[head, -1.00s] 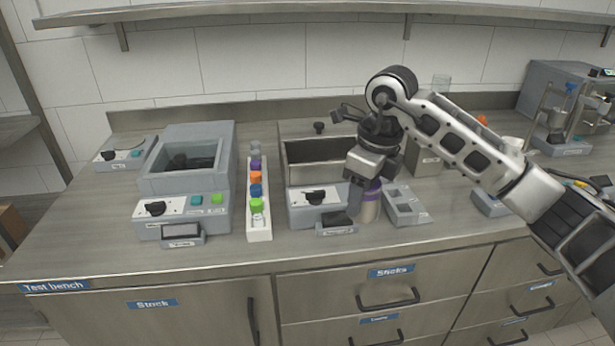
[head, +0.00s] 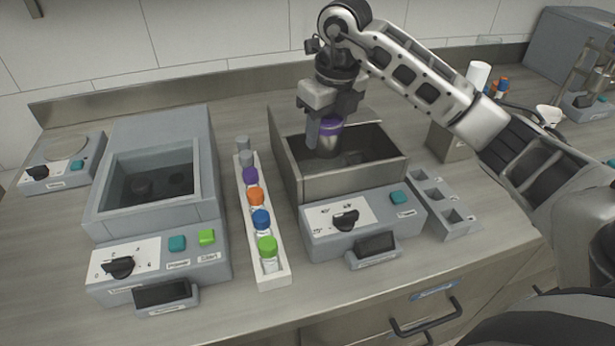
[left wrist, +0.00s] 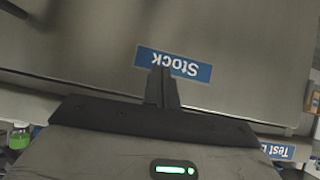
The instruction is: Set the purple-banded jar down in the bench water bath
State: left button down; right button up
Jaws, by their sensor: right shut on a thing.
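The purple-banded jar (head: 328,143) is in the head view, upright over the opening of the steel-walled bath (head: 352,185) in the middle of the bench. My right gripper (head: 322,118) is shut on the jar near its purple band and partly covers it. The jar's lower end shows against the dark inside of the bath; I cannot tell whether it touches the floor. My left gripper (left wrist: 162,88) shows in the left wrist view with its fingers together and nothing between them, in front of the cabinet front labelled Stock.
A white rack (head: 279,277) of several colour-capped containers stands left of the bath. A grey unit (head: 208,192) with a recessed well is further left. A grey block with square pockets (head: 437,205) stands close on the right. A small plate device (head: 62,172) is at far left.

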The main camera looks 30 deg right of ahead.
aim_at(324, 154)
jog(key=shift+w+f, duration=0.2)
jog(key=shift+f, duration=0.25)
notch_tip(324, 154, down, 5)
jog(key=shift+f+p, duration=0.15)
jog(key=shift+p, duration=0.15)
jog(key=shift+f, duration=0.6)
notch_tip(324, 154, down, 3)
jog(key=shift+f+p, duration=0.1)
jog(key=shift+p, duration=0.2)
pick_arm(q)
jog(key=shift+s+a+f, duration=0.15)
jog(key=shift+s, duration=0.05)
